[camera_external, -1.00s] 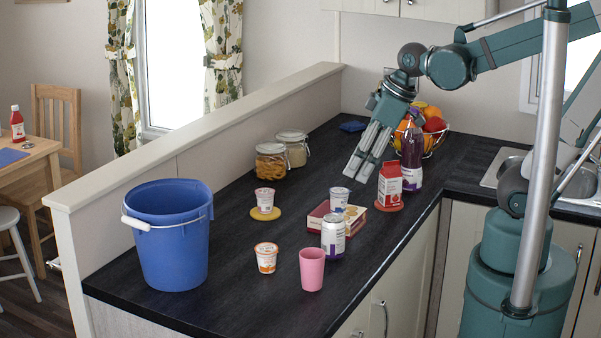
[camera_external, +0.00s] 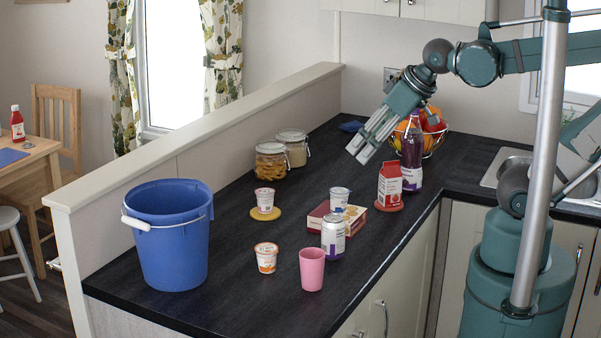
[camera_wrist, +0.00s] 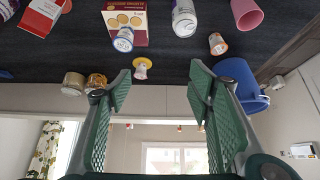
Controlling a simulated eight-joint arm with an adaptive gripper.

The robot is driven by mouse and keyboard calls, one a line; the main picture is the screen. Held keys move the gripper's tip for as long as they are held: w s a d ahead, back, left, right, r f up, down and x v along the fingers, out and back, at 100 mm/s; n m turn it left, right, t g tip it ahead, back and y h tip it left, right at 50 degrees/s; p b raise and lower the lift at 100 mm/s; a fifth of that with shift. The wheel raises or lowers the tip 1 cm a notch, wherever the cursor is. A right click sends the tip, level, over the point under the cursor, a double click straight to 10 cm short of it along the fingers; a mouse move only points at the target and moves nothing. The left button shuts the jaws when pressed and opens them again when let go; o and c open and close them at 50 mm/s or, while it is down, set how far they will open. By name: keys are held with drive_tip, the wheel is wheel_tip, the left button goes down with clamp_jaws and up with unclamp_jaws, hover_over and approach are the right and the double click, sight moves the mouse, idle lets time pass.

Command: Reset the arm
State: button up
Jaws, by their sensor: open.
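My gripper (camera_external: 366,150) is raised above the dark worktop, in front of the fruit basket and left of the purple bottle in the external view. Its grey fingers point down to the left. In the wrist view my gripper (camera_wrist: 160,85) shows its two green fingers spread apart, with nothing between them. The worktop's cups, box and can show upside down beyond the fingertips there. My arm reaches in from the right in the external view.
Below stand a red carton (camera_external: 390,184), a purple bottle (camera_external: 411,160), a biscuit box (camera_external: 354,219), a can (camera_external: 333,236), a pink cup (camera_external: 312,270) and several small tubs. A blue bucket (camera_external: 170,245) stands at front left. Glass jars (camera_external: 271,162) and a fruit basket (camera_external: 434,138) stand behind.

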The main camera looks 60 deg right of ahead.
wheel_tip(320, 180, down, 5)
drive_tip(key=b, duration=0.5)
drive_tip(key=shift+f, duration=0.15)
idle(1.1)
